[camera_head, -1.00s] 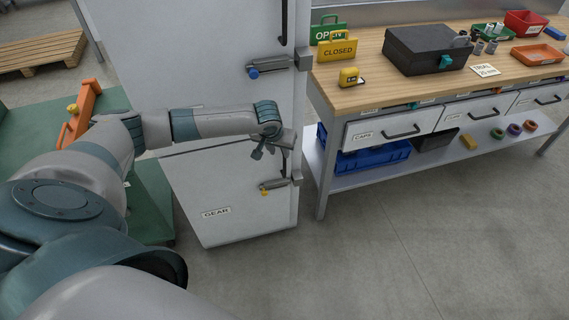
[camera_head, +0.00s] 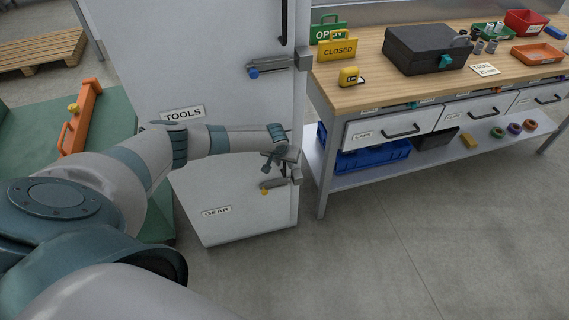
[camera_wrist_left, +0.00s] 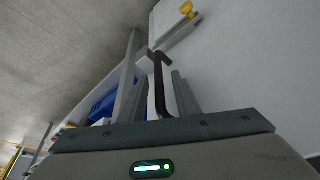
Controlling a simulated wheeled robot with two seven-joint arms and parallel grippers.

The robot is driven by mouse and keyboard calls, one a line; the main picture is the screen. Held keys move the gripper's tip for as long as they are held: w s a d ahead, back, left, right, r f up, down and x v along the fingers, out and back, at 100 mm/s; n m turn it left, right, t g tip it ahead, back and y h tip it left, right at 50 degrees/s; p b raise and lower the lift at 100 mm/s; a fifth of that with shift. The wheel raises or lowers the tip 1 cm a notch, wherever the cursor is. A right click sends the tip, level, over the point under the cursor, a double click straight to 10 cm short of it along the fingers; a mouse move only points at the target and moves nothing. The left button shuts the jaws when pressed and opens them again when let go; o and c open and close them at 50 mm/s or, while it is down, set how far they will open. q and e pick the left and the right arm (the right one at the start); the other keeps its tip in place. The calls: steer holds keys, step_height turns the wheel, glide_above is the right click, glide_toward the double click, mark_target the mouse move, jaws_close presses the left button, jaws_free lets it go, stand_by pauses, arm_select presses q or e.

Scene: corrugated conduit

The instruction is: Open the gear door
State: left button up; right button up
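The gear door (camera_head: 240,225) is the lower white cabinet door, labelled GEAR, and looks closed. Its latch (camera_head: 278,183) with a yellow knob is at the right edge; the yellow knob (camera_wrist_left: 187,9) also shows at the top of the left wrist view. My left gripper (camera_head: 272,163) is in front of the door's right side, just above the latch. In the left wrist view, the door's black bar handle (camera_wrist_left: 161,85) stands between the two spread fingers, with no clear grip on it. The gripper hides most of the handle in the head view. My right gripper is not in view.
The upper tools door (camera_head: 215,60) has a blue-knobbed latch (camera_head: 270,68). A workbench (camera_head: 380,88) with drawers and a lower shelf stands close to the right of the cabinet. An orange part (camera_head: 80,118) lies on a green surface at left. The floor in front is clear.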

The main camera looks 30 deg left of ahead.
arm_select(q)
steer(key=shift+w+f, duration=0.1)
steer(key=shift+f, duration=0.25)
jaws_close()
